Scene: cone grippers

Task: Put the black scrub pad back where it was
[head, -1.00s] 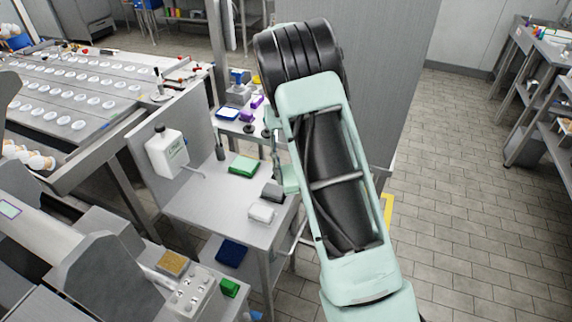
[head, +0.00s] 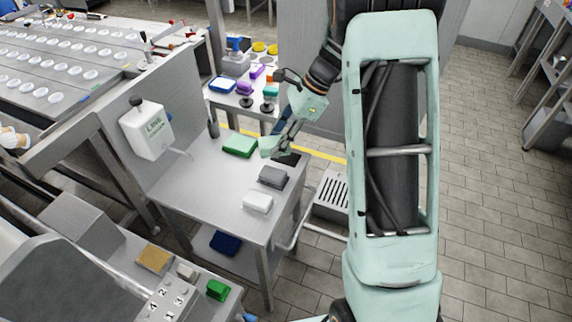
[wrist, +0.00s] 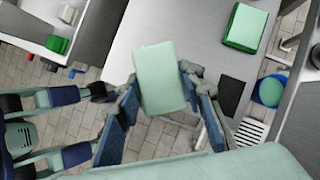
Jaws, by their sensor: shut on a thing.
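The black scrub pad (head: 290,158) appears as a flat dark square near the right edge of the grey table (head: 198,186). It also lies flat and uncovered in the wrist view (wrist: 230,96). My gripper (head: 271,145) hangs over the table, just left of and above the dark square. In the wrist view its fingers (wrist: 162,108) are shut on a pale green block (wrist: 160,76), apart from the black pad. The block's underside, and whether it touches the table, cannot be seen.
A green pad (head: 240,144), a grey block (head: 273,177) and a white block (head: 257,200) sit on the table. A blue pad (head: 225,242) is on the lower shelf. A slatted grey box (head: 331,192) stands right.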

